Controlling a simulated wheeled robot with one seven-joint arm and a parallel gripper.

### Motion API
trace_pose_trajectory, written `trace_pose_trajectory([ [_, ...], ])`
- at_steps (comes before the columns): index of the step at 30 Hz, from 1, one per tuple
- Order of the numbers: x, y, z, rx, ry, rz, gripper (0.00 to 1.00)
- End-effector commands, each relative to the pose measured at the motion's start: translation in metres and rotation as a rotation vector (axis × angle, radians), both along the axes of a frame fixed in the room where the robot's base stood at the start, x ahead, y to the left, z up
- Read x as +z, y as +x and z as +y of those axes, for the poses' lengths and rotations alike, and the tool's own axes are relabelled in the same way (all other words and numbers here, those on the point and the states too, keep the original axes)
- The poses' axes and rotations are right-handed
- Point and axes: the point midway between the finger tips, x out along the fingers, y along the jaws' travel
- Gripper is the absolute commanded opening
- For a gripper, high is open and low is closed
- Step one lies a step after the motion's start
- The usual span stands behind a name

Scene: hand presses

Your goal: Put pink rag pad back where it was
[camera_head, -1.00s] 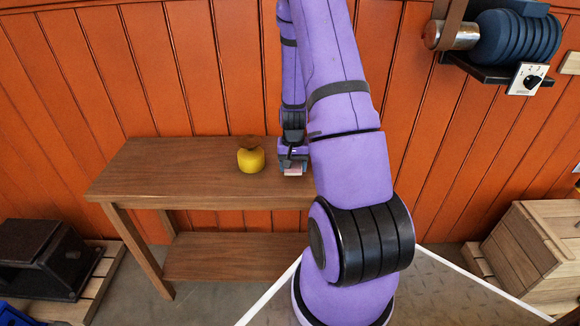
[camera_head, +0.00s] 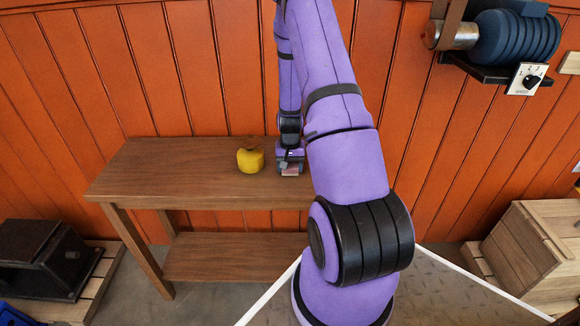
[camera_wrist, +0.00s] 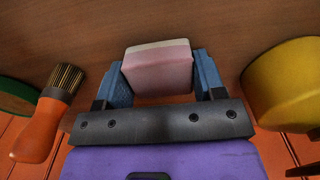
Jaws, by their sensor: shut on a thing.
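The pink rag pad (camera_wrist: 158,70) is a small pink block with a paler edge, held between the two blue fingers of my gripper (camera_wrist: 160,75) in the wrist view. My gripper is shut on it. In the head view my gripper (camera_head: 290,171) is low over the right part of the wooden table (camera_head: 190,180), just right of a yellow apple-like object (camera_head: 250,159). The pad shows there as a small pink patch (camera_head: 290,172). I cannot tell whether the pad touches the tabletop.
In the wrist view, the yellow object (camera_wrist: 290,85) is close on the right. An orange-handled brush (camera_wrist: 45,115) and a green round thing (camera_wrist: 15,97) are on the left. The table's left part is clear. A wooden crate (camera_head: 535,250) stands at the right.

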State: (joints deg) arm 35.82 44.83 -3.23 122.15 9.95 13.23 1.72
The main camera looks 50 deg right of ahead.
Motion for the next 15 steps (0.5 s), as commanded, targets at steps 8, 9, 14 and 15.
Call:
trace_pose_trajectory([
  [8,-0.0009,0.0001,0.0001,0.0,0.0,0.0,0.89],
  [9,-0.0009,0.0,0.0001,0.0,0.0,0.0,0.89],
  [14,0.0004,0.0002,0.0001,0.0,0.0,0.0,0.89],
  [15,0.0022,0.0004,0.0,0.0,-0.001,-0.001,0.89],
])
